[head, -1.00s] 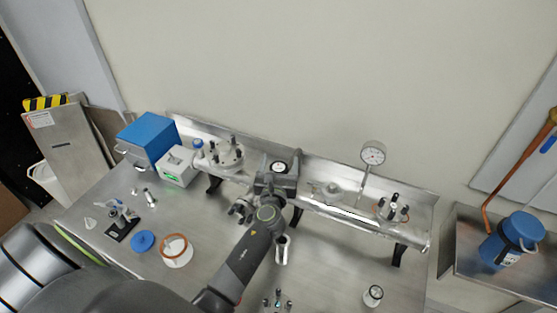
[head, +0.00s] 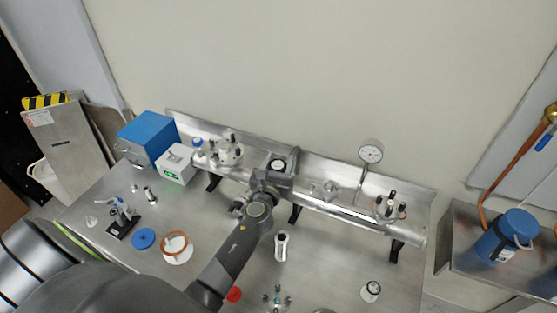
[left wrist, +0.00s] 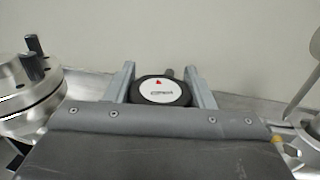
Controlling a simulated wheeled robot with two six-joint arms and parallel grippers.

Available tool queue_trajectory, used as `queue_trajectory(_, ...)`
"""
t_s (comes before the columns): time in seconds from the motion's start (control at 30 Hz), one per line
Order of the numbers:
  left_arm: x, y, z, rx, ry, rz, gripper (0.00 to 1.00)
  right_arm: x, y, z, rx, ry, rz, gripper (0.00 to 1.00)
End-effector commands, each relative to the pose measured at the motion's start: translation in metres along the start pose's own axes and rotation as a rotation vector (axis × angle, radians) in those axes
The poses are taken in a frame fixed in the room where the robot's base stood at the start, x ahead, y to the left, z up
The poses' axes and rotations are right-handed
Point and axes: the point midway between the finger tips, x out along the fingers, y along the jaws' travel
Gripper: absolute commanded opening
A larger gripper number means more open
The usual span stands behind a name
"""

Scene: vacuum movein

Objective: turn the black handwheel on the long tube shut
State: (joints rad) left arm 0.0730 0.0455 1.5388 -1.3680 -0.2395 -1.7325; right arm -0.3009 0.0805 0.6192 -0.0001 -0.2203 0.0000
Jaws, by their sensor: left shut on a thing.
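The gripper's body hides the front and lower part of the wheel. My right gripper is not in view.
A metal flange with black studs (head: 227,152) is left of the wheel. A pressure gauge (head: 371,151) and another studded flange (head: 388,207) are to the right. An upright metal cylinder (head: 282,247) stands on the table near my forearm. Small parts lie on the table's left.

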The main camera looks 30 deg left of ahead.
Motion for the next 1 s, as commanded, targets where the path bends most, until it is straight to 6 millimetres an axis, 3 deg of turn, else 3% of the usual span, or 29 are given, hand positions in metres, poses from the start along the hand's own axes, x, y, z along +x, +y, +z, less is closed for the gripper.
queue_trajectory(0.2,0.000,-0.001,0.002,0.005,-0.001,-0.186,0.26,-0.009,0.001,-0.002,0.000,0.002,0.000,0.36)
queue_trajectory(0.47,0.000,-0.005,-0.001,0.005,-0.003,-0.435,0.26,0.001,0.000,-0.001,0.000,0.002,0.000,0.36)
queue_trajectory(1.0,-0.004,-0.012,-0.005,0.003,-0.006,-0.872,0.26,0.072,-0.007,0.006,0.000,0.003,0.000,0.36)
